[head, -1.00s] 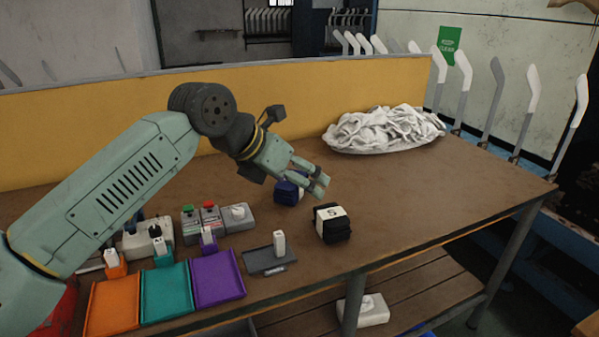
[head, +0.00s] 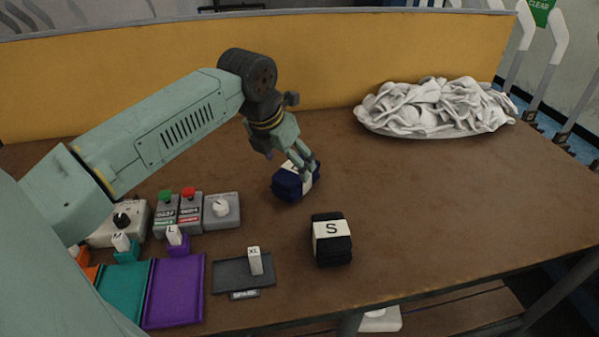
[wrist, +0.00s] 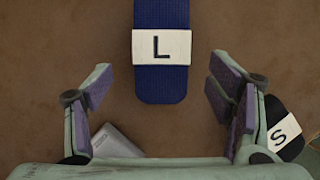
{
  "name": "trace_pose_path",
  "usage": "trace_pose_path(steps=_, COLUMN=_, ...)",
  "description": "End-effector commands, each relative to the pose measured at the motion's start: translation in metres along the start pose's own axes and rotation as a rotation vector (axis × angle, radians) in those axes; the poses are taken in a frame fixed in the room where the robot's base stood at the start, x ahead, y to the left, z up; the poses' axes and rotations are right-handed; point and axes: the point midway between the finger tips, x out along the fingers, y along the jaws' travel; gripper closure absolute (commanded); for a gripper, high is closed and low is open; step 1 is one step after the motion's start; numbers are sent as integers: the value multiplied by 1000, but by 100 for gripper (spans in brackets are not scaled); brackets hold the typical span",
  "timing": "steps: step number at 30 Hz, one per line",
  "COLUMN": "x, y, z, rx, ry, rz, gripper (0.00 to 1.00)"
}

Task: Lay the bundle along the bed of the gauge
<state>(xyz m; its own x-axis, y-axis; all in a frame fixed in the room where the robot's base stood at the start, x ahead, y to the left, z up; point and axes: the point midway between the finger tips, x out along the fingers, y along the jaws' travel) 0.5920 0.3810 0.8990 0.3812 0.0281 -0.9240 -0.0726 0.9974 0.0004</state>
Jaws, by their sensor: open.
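A dark blue bundle (head: 288,186) with a white band lies on the table under my gripper (head: 303,163). In the wrist view the blue bundle (wrist: 160,85) is marked L and lies ahead of and between my open fingers, with nothing held. A black bundle (head: 332,250) marked S sits nearer the front edge; it shows at lower right in the wrist view (wrist: 287,130). A low dark grey tray (head: 228,275) with an upright white XL block (head: 255,261) stands left of the black bundle.
Purple (head: 175,295) and teal (head: 122,290) trays stand at front left. Grey boxes (head: 221,212) with a knob and red and green buttons sit behind them. The table's right side is clear.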

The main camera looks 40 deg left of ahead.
Motion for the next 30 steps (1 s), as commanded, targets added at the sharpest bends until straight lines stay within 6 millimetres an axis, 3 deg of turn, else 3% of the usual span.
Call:
trace_pose_path(steps=8, x=24, y=-1, z=2, rx=1, ry=0, rz=-3, gripper=25)
trace_pose_path(steps=18, x=68, y=-2, z=6, rx=0, ry=-1, rz=-2, gripper=25)
trace_pose_path(steps=26, x=71, y=-2, z=5, rx=0, ry=-1, rz=-1, gripper=25)
trace_pose_path(steps=30, x=71, y=-1, z=5, rx=0, ry=-1, rz=-1, gripper=34)
